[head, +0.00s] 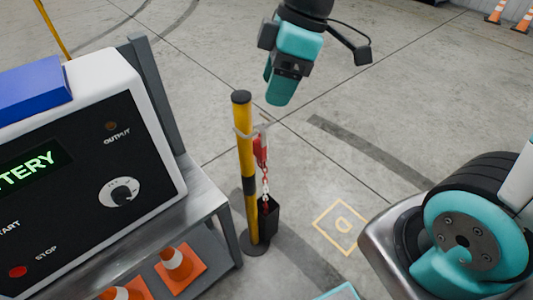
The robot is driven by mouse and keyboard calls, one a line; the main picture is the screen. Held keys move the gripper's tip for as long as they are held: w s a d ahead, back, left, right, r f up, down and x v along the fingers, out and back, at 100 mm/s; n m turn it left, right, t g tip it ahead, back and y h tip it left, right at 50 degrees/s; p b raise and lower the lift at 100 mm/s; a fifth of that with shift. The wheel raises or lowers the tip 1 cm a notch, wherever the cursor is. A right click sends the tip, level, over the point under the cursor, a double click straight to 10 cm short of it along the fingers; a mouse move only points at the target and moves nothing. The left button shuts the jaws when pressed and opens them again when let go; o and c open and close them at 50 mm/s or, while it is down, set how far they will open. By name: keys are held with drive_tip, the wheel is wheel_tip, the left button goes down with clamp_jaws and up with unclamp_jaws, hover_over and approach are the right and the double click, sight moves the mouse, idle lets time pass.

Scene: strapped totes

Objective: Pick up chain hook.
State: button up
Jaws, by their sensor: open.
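The chain hook (260,150) is red and hangs at a grey bracket near the top of a yellow and black post (250,190). A red and white chain (265,186) runs down from it towards a dark box (268,217) at the post's foot. My gripper (274,84) is open and empty. It points down and, in the picture, lies above and slightly right of the hook, apart from it. Its exact distance to the hook cannot be told from this one view.
A metal cart (205,205) with a battery charger (90,165) stands close left of the post. Orange cones (180,265) sit on its lower shelf. A blue box (35,87) lies on the charger. The floor right of the post is clear, with a yellow square marking (318,222).

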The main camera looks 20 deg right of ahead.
drive_tip(key=w+d+f+n+b, duration=0.1)
drive_tip(key=w+d+f+n, duration=0.25)
drive_tip(key=w, duration=0.25)
drive_tip(key=w+d+f+n, duration=0.2)
drive_tip(key=w+d+n, duration=0.1)
drive_tip(key=w+n, duration=0.15)
approach(262, 128)
drive_tip(key=shift+m+h, duration=0.4)
drive_tip(key=x, duration=0.5)
drive_tip(key=shift+w+a+r, duration=0.1)
drive_tip(key=shift+a, duration=0.25)
drive_tip(key=shift+p+x, duration=0.6)
drive_tip(key=shift+x, duration=2.4)
drive_tip(key=c, duration=1)
